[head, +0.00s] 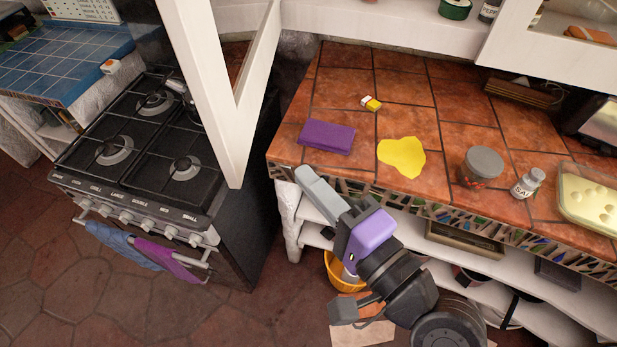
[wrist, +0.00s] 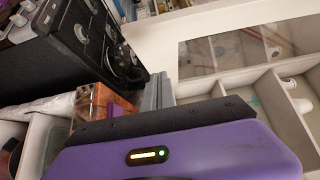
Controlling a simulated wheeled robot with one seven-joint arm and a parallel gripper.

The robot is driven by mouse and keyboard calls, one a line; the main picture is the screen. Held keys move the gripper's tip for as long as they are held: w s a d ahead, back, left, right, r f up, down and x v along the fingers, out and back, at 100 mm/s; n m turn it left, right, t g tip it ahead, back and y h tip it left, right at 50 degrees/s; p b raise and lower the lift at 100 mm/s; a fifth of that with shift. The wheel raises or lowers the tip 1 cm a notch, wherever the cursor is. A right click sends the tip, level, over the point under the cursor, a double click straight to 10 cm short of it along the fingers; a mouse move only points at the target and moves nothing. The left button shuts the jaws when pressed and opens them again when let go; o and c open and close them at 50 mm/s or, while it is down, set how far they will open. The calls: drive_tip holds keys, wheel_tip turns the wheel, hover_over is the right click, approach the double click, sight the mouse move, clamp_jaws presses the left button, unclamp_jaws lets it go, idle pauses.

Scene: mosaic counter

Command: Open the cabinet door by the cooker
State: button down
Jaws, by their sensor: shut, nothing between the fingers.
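The cabinet door (head: 205,80) by the cooker (head: 135,150) is a white frame with a glazed middle. In the head view it stands swung out from the white cabinet, its lower corner jutting between cooker and counter. My gripper (head: 305,178) is shut and empty at the counter's front left edge, right of the door's lower corner and apart from it. In the wrist view the grey fingers (wrist: 156,92) point up past the purple palm, with the cooker (wrist: 105,40) to the upper left. A white glazed panel (wrist: 225,52) and shelf compartments show on the right there.
The tiled counter (head: 330,85) carries a purple sponge (head: 327,136), a yellow cloth (head: 401,156), a lidded jar (head: 481,166) and a salt shaker (head: 528,183). Cloths (head: 150,252) hang on the cooker's rail. An orange bucket (head: 338,270) stands below the counter. Floor before the cooker is clear.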

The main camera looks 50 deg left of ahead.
drive_tip(key=s+d+b, duration=0.2)
drive_tip(key=s+d, duration=0.2)
drive_tip(key=d, duration=0.3)
drive_tip(key=shift+s+d, duration=0.15)
drive_tip(key=shift+s, duration=0.25)
drive_tip(key=w+d+r+t, duration=0.2)
drive_tip(key=w+t, duration=0.3)
drive_tip(key=w, duration=0.1)
drive_tip(key=w+d+f+m+t+h, duration=0.1)
drive_tip(key=w+d+f+t+h, duration=0.1)
drive_tip(key=d+f+t+h, duration=0.4)
drive_tip(key=w+d+f+m+t+h, duration=0.1)
drive_tip(key=w+d+f+t+h, duration=0.15)
drive_tip(key=d, duration=0.65)
drive_tip(key=s+d+f+n+t+h, duration=0.25)
drive_tip(key=s+d+h, duration=0.5)
drive_tip(key=d, duration=0.45)
drive_tip(key=s+d+f+g+h, duration=0.1)
drive_tip(key=s+d+f, duration=0.1)
drive_tip(key=s, duration=0.5)
drive_tip(key=s+d+f+g+h, duration=0.1)
drive_tip(key=s+d+f+g, duration=0.1)
drive_tip(key=s, duration=0.5)
drive_tip(key=shift+d+f+n, duration=0.25)
drive_tip(key=shift+f+n, duration=0.1)
drive_tip(key=shift+f, duration=0.55)
